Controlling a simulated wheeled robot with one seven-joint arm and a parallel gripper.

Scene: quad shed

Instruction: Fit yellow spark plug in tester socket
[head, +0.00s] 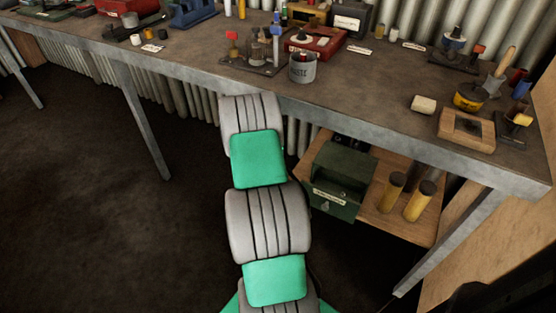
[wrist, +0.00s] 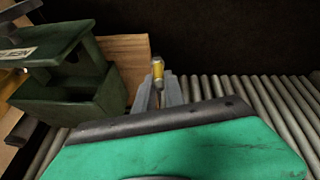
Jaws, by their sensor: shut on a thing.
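My gripper (wrist: 158,88) is shut on the yellow spark plug (wrist: 158,68), which shows in the wrist view as a small yellow body with a pale metal tip, standing up between the grey fingers. A dark green box (wrist: 68,85) with an open recess and a pale label stands to the left of my gripper in the wrist view, apart from the plug. The green box (head: 340,180) shows in the head view on the low shelf under the bench. I cannot make out a socket in it. In the head view my arm hides my gripper and the plug.
The bench top (head: 390,95) is above the low wooden shelf (head: 385,215). A grey tin (head: 302,67) stands near the bench's front edge. A bench leg (head: 450,240) stands at the right.

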